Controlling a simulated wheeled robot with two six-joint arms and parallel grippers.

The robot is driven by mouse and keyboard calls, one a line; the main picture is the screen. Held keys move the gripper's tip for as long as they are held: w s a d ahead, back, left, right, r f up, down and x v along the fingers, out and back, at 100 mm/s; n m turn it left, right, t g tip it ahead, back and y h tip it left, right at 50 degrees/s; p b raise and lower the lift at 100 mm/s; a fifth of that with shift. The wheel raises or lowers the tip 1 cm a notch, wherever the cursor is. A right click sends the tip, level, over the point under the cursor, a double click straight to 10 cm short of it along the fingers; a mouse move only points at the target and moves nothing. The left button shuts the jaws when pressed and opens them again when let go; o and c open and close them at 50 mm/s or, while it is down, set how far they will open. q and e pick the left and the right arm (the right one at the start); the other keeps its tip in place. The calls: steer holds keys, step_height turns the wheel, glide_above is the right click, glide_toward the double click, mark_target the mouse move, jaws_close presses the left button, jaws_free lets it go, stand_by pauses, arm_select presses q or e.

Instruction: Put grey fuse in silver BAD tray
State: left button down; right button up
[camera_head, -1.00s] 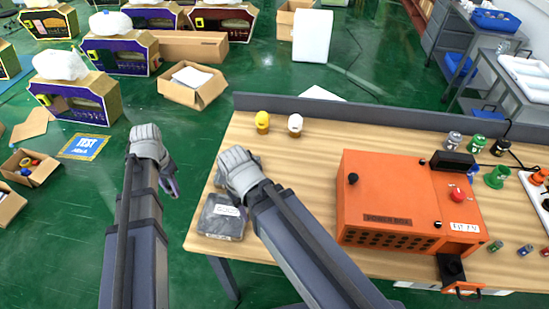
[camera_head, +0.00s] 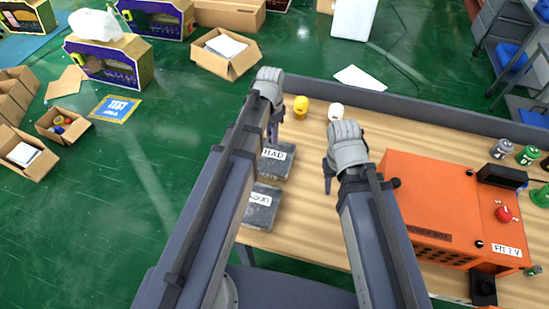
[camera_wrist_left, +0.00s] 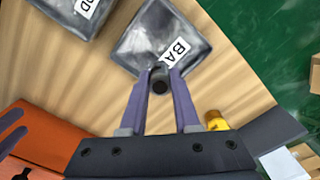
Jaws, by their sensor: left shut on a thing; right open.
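The silver BAD tray (camera_head: 277,162) lies on the left end of the wooden table, with its label facing up. It also shows in the left wrist view (camera_wrist_left: 150,40). My left gripper (camera_head: 273,132) is by the tray's far edge in the head view. In the left wrist view the left gripper (camera_wrist_left: 160,78) is shut on the grey fuse (camera_wrist_left: 160,84), a small dark cylinder seen end-on against the tray's near edge. The height above the tray cannot be told. My right gripper (camera_head: 328,178) is open and empty over the table, left of the orange machine.
A second silver tray, marked GOOD (camera_head: 260,208), lies in front of the BAD tray. A yellow-topped item (camera_head: 301,107) and a white-topped item (camera_head: 335,111) stand near the back ledge. The orange machine (camera_head: 430,205) fills the right side. Bare table lies between trays and machine.

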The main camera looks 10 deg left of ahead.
arm_select(q)
steer(key=shift+f+b, duration=5)
steer(key=shift+b, duration=0.05)
arm_select(e)
steer(key=shift+f, duration=5)
arm_select(q)
steer(key=shift+f, duration=0.1)
steer(key=shift+f, duration=0.15)
arm_select(e)
steer(key=shift+f, duration=0.25)
arm_select(q)
steer(key=c, duration=0.6)
jaws_free()
steer(key=shift+c, duration=0.2)
arm_select(e)
steer(key=shift+r, duration=0.1)
